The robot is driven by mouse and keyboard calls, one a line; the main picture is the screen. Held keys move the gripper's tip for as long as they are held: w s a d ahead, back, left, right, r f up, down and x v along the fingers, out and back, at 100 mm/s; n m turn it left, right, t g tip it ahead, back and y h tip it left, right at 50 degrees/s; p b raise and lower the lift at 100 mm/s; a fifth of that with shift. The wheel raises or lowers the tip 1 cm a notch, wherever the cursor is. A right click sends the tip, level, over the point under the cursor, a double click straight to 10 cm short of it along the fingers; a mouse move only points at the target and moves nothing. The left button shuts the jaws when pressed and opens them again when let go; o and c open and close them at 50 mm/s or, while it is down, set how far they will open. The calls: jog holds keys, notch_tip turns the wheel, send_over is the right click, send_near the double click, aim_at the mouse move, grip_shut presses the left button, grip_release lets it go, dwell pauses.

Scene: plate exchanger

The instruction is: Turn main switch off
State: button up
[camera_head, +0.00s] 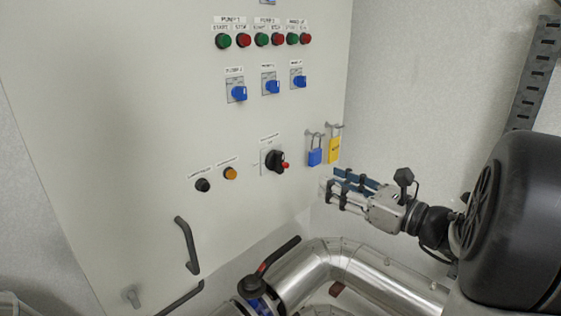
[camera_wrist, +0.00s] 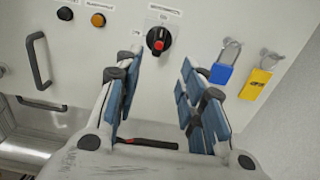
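The main switch (camera_head: 275,161) is a black rotary knob with a red part on a light plate, low on the white cabinet door. In the head view its red part points right.
A blue padlock (camera_head: 315,157) and a yellow padlock (camera_head: 334,150) hang right of the switch. A black button (camera_head: 203,185) and an orange button (camera_head: 230,173) sit left. A door handle (camera_head: 187,246), a silver pipe (camera_head: 345,262) and a black-and-red lever (camera_head: 278,254) lie below.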

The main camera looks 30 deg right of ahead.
aim_at(287, 164)
jog(key=p+x, duration=0.1)
jog(key=x, duration=1.3)
jog(key=shift+w+a, duration=0.1)
jog(key=shift+w, duration=0.15)
jog(key=shift+c, duration=0.4)
grip_shut()
